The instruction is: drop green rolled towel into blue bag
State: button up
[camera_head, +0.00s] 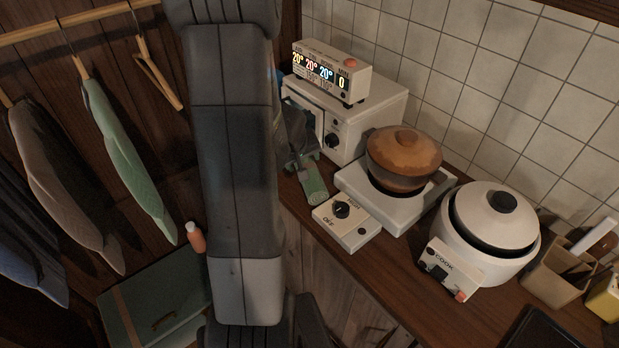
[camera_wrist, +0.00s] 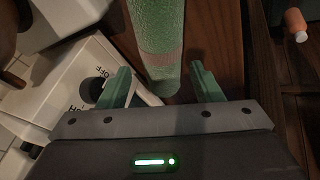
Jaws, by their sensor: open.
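The green rolled towel (camera_head: 314,186) lies on the wooden counter, left of the white stove's control box. In the wrist view, the towel (camera_wrist: 158,25) runs up from between my fingers, with a pale band near its close end. My gripper (camera_wrist: 162,80) is open, with one green finger on each side of that end. Gaps show between the towel and both fingers. In the head view my gripper (camera_head: 301,158) is small and dark, just behind the towel, partly hidden by my arm.
A stove with a brown lidded pot (camera_head: 404,160), a rice cooker (camera_head: 490,228) and a white oven (camera_head: 373,115) crowd the counter. Clothes on hangers (camera_head: 125,160), a teal suitcase (camera_head: 160,292) and an orange bottle (camera_head: 196,240) are at left. Tiled wall stands behind.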

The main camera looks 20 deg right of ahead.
jog(key=shift+w+d+f, duration=0.2)
jog(key=shift+f, duration=0.4)
jog(key=f+b, duration=0.2)
jog(key=f, duration=0.1)
jog(key=d+f+b, duration=0.1)
jog(key=shift+w+d+f+b, duration=0.1)
jog(key=shift+w+f+b, duration=0.1)
jog(key=shift+w+b, duration=0.1)
jog(key=shift+w+d+f, duration=0.15)
jog(key=shift+w+f, duration=0.05)
jog(key=shift+f, duration=0.1)
jog(key=c, duration=0.7)
jog(key=shift+c, duration=0.2)
jog(key=shift+r, duration=0.1)
